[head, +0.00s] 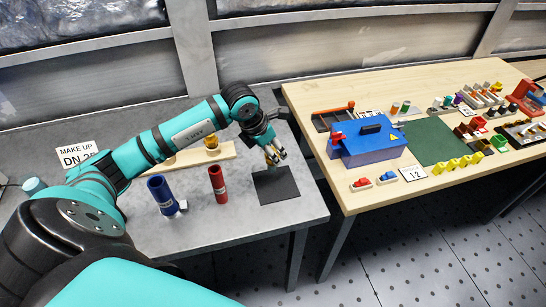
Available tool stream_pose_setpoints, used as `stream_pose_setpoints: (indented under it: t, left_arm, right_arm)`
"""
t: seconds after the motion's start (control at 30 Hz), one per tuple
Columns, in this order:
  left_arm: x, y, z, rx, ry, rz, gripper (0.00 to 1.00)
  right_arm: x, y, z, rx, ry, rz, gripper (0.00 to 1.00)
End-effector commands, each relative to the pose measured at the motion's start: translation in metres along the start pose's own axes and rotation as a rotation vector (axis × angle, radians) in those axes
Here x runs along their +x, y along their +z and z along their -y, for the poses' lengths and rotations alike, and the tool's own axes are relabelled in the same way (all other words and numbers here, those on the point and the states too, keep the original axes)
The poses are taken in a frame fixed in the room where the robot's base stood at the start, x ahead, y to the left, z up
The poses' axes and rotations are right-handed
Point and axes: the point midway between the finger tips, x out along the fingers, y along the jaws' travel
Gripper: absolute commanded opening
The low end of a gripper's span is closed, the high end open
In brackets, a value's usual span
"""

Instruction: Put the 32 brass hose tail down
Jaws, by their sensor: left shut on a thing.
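My left gripper (273,157) is over the right part of the grey table, just above the far edge of a black mat (277,190). It is shut on a small brass-coloured piece, which I take to be the 32 brass hose tail; the fingers hide most of it. I cannot tell whether the piece touches the mat. Another brass-coloured fitting (212,143) stands on a wooden board (226,150) behind, to the left of the gripper. My right gripper is not in view.
A blue cylinder (160,194) and a red cylinder (217,184) stand left of the mat. A "MAKE UP" sign (77,156) is at the back left. Across a gap, a wooden table (345,197) holds a blue box (372,146) and many small parts. Most of the mat is bare.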

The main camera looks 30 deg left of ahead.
Motion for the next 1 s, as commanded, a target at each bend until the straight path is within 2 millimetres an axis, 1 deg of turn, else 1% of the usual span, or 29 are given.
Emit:
stream_pose_setpoints:
  t: [0.03, 0.13, 0.33, 0.43, 0.47, 0.6, 0.7, 0.73, 0.9, 1.0]
  left_arm:
    - [0.001, 0.003, -0.001, 0.000, 0.000, 0.001, 0.03]
    - [0.008, 0.000, -0.002, 0.000, 0.000, -0.002, 0.03]
    - [0.034, -0.011, -0.002, 0.000, -0.001, -0.001, 0.03]
    - [0.035, -0.011, -0.003, 0.001, 0.002, 0.001, 0.03]
    - [0.034, -0.011, -0.003, 0.001, 0.002, 0.001, 0.00]
    - [0.034, -0.011, -0.002, 0.001, 0.002, 0.000, 0.00]
    - [0.037, -0.012, -0.002, 0.000, 0.001, 0.000, 0.00]
    - [0.036, -0.012, -0.002, 0.000, 0.001, -0.001, 0.42]
    - [0.036, -0.012, -0.002, 0.000, 0.001, -0.001, 0.64]
    - [0.036, -0.012, -0.002, 0.000, 0.001, -0.001, 0.64]
  right_arm:
    - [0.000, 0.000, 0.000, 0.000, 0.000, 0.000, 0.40]
    - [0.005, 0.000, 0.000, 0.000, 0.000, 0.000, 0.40]
    - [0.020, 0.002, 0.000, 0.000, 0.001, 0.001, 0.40]
    - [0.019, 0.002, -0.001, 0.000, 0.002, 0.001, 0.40]
    - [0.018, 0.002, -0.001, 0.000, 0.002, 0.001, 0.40]
    - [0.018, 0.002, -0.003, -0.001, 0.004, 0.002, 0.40]
    - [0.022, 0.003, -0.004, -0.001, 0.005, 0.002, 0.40]
    - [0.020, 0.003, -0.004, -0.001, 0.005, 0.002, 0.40]
    - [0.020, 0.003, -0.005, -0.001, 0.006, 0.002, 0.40]
    - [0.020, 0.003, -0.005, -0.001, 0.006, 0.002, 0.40]
